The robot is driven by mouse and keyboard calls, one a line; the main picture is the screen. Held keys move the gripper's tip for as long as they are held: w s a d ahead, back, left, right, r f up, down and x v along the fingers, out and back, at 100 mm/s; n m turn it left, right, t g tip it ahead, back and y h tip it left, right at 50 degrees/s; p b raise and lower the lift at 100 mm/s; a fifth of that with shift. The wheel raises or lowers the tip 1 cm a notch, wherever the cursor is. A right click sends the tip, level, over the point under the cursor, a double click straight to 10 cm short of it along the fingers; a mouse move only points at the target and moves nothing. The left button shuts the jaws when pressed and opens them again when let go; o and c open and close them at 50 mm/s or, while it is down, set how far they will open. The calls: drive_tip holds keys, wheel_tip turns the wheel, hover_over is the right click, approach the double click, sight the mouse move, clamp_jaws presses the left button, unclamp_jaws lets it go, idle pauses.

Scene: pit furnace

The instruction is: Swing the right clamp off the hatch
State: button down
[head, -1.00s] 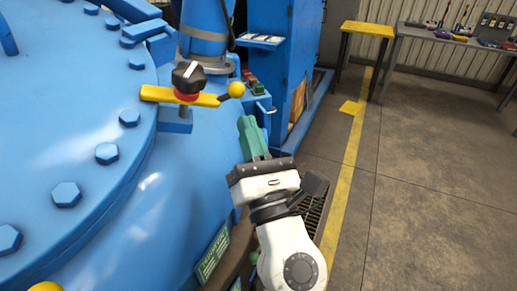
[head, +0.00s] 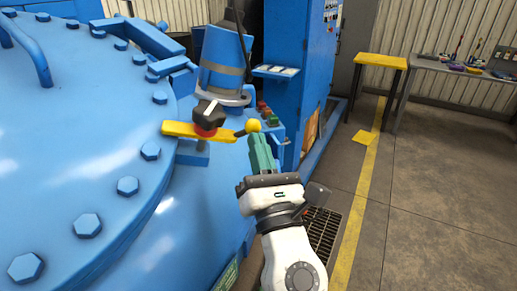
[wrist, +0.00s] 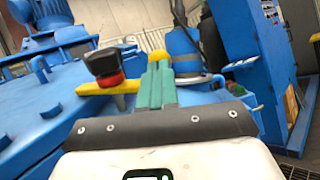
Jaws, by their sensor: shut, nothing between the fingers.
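The right clamp (head: 200,131) is a yellow bar with a black knob (head: 209,114) and a red collar, lying over the rim of the round blue hatch (head: 75,140). A dark handle with a yellow ball (head: 253,125) sticks out from its right end. My gripper (head: 259,140) has green fingers, closed together and empty. The fingertips are just below the yellow ball in the head view; I cannot tell whether they touch it. In the wrist view the fingers (wrist: 157,85) stand in front of the clamp's right end and partly hide the ball; the black knob (wrist: 103,62) is to their left.
A blue cabinet (head: 300,70) with a small shelf and push buttons (head: 268,115) stands behind my gripper. A yellow stool (head: 380,60) and a grey workbench (head: 450,67) are at the back right.

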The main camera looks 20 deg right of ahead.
drive_tip(key=shift+w+d, duration=0.1)
drive_tip(key=shift+w, duration=0.05)
drive_tip(key=w+n+g+y+b, duration=0.2)
drive_tip(key=n+g+y+b, duration=0.1)
drive_tip(key=y, duration=0.4)
drive_tip(key=w+d+n+g+y+b, duration=0.1)
drive_tip(key=w+n+g+y+b, duration=0.2)
drive_tip(key=n+y+b, duration=0.2)
drive_tip(key=w+r+n+g+y+b, duration=0.1)
drive_tip(key=w+n+g+y+b, duration=0.1)
drive_tip(key=n+y+b, duration=0.3)
drive_tip(key=shift+w+d+n+g+y, duration=0.1)
drive_tip(key=shift+n+g+y, duration=0.25)
drive_tip(key=shift+n+y, duration=0.45)
drive_tip(key=shift+w+d+n+g+y, duration=0.1)
drive_tip(key=shift+n+g+y, duration=0.3)
drive_tip(key=shift+y, duration=0.7)
drive_tip(key=w+a+r+n+g+y+b, duration=0.3)
drive_tip(key=w+a+n+g+b, duration=0.1)
drive_tip(key=g, duration=0.5)
drive_tip(key=shift+w+r+n+b, duration=0.4)
drive_tip(key=shift+w+n+b, duration=0.25)
drive_tip(key=shift+n+b, duration=0.9)
drive_tip(key=shift+a+m+g+b, duration=0.15)
drive_tip(key=shift+m+g+b, duration=0.1)
drive_tip(key=shift+m+b, duration=0.1)
